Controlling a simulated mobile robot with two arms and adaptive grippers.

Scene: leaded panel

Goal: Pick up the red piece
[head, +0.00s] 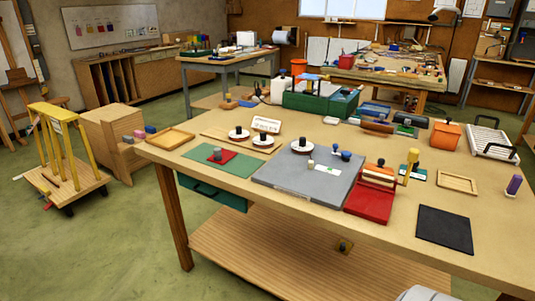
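A small flat red piece (222,157) with a grey knob on top lies on a green mat (199,162) at the left front of the workbench. A larger red stand (369,203), with an orange upper part, sits right of the grey board. I cannot tell for certain which red thing the task means; the flat one on the mat looks like a loose piece. Neither of my grippers shows in the head view, and nothing is seen held.
The wooden workbench (290,215) carries a grey board (300,190) with small knobs, white discs (263,140), a shallow wooden tray (170,138), a black mat (444,229) and an orange box (446,136). A yellow-framed cart (62,180) stands left on open green floor.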

